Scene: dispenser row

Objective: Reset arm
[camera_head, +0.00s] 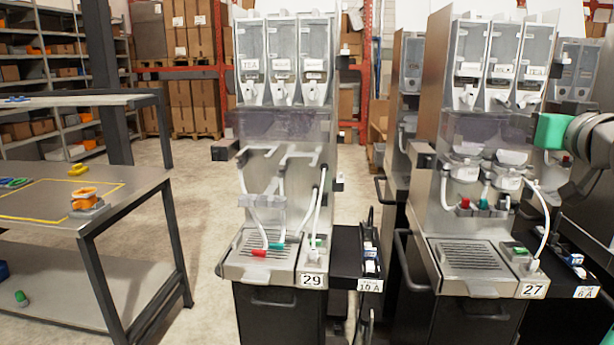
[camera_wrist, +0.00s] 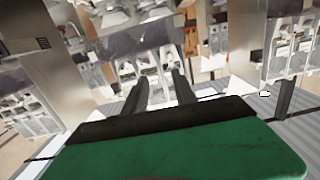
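My gripper (camera_wrist: 160,78) shows in the wrist view as two dark fingers reaching up from a green body. The fingers stand apart with nothing visible between them, so it is open and empty. Beyond it, tilted in the picture, are dispenser fronts and metal panels. In the head view, a green and grey part of my arm (camera_head: 552,131) is raised at the right edge, in front of the right dispenser's side. The fingers cannot be made out there.
Dispenser station 29 (camera_head: 272,252) stands in the middle and station 27 (camera_head: 470,256) at the right, each with hoses and a drip tray. A metal table (camera_head: 130,193) with an orange item (camera_head: 84,198) is at the left. Floor between table and station 29 is clear.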

